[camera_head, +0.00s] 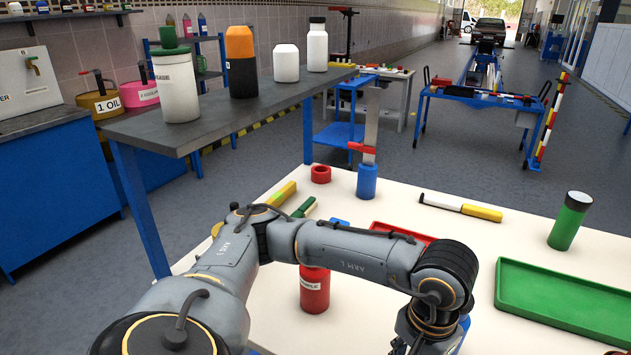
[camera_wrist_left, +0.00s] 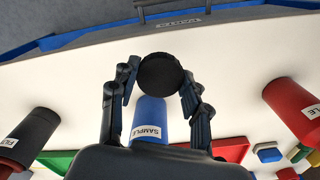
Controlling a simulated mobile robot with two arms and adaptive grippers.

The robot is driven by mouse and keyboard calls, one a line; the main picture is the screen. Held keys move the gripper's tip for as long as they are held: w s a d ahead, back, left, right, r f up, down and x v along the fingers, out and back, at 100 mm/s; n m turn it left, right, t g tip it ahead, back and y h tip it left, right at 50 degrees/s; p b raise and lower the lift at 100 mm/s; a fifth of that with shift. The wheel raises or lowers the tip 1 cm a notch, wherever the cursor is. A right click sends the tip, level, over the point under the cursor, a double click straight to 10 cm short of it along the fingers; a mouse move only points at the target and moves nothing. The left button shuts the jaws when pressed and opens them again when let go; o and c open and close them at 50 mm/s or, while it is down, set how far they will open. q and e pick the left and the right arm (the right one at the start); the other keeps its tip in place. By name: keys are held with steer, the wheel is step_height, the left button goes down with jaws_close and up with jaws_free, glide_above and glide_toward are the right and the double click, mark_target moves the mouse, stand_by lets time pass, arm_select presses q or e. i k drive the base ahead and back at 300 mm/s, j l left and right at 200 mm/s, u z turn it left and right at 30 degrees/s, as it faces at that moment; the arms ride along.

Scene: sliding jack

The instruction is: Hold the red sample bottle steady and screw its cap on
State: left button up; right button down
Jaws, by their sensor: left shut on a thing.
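The red sample bottle (camera_head: 314,290) stands on the white table, its top hidden behind my left arm in the head view. It also shows at the right edge of the left wrist view (camera_wrist_left: 292,106), apart from the gripper; I cannot tell whether it bears a cap. My left gripper (camera_wrist_left: 159,84) is shut on a round black cap (camera_wrist_left: 159,72). A blue bottle labelled SAMPLE (camera_wrist_left: 148,120) stands below the cap; whether the cap is seated on it or held above it I cannot tell. In the head view the left fingertips are cut off. My right gripper is not in view.
A green tray (camera_head: 520,306) lies at the right, with a green bottle (camera_head: 571,221) behind it. A red tray (camera_head: 384,229) lies behind my arm. A red ring (camera_head: 320,174) and a blue cylinder (camera_head: 367,182) stand farther back. A dark labelled cylinder (camera_wrist_left: 27,135) stands at the wrist view's left.

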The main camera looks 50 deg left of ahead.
mark_target(314, 282)
steer(key=i+l, duration=0.1)
steer(key=l, duration=0.25)
steer(key=i+l, duration=0.1)
steer(key=l, duration=0.3)
steer(key=u, duration=2.05)
